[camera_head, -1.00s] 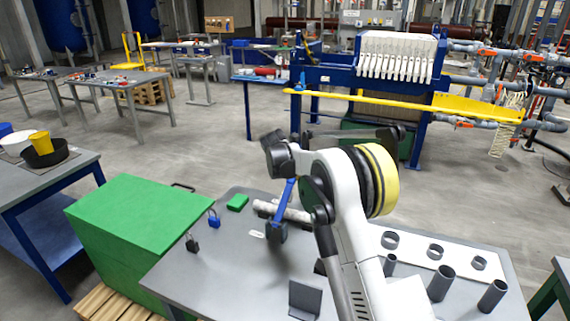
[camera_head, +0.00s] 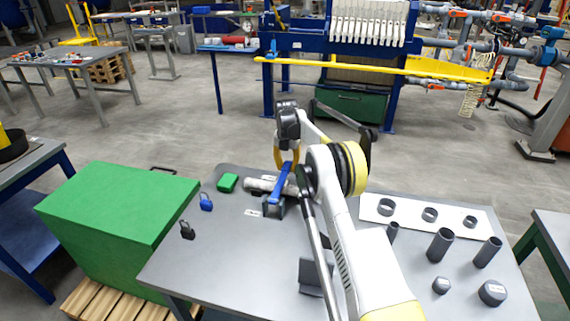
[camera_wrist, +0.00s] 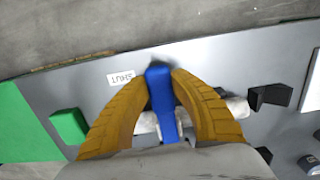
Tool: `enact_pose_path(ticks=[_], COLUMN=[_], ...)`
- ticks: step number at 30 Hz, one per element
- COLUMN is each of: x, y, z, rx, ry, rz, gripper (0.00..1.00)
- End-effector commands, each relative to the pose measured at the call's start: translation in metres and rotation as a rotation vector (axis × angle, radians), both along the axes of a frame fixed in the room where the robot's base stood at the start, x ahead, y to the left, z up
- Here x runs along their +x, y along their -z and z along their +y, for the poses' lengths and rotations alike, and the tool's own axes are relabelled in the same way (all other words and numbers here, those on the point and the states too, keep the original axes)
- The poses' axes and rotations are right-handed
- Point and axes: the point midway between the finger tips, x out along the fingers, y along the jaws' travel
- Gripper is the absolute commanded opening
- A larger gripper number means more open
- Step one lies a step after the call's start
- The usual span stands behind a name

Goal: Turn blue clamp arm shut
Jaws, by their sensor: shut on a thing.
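The blue clamp arm (camera_head: 281,184) stands on a dark clamp base (camera_head: 273,208) on the grey table, by a pale pipe (camera_head: 262,185). In the head view the arm is tilted, its top leaning right. My gripper (camera_head: 288,163) reaches it from above with yellow fingers. In the wrist view my gripper (camera_wrist: 163,72) is shut on the blue arm (camera_wrist: 161,95), one finger on each side near its end. A small white label (camera_wrist: 121,78) lies left of the fingers, its text upside down. The pipe (camera_wrist: 236,107) is partly hidden behind the fingers.
A green block (camera_head: 228,182), a blue padlock (camera_head: 206,202) and a dark padlock (camera_head: 187,230) lie left of the clamp. A large green box (camera_head: 120,205) adjoins the table's left side. Rings and upright tubes (camera_head: 440,245) stand on the right.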

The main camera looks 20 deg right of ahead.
Motion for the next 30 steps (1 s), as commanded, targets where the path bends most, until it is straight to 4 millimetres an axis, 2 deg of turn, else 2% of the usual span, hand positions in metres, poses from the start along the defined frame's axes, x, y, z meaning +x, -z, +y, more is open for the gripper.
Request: enact_pose_path(ticks=[11, 12, 14, 24, 28, 30], x=[-0.002, -0.002, -0.002, -0.002, -0.003, -0.004], y=[0.004, 0.004, 0.004, 0.0, -0.014, -0.028], z=[0.001, 0.001, 0.001, 0.0, 0.001, 0.002], rx=[0.005, 0.005, 0.005, 0.005, 0.004, 0.004], ry=[0.0, 0.0, 0.0, 0.001, 0.0, 0.0], rz=[0.01, 0.011, 0.011, 0.008, 0.008, 0.008], gripper=[0.0, 0.31, 0.49, 0.5, 0.5, 0.5])
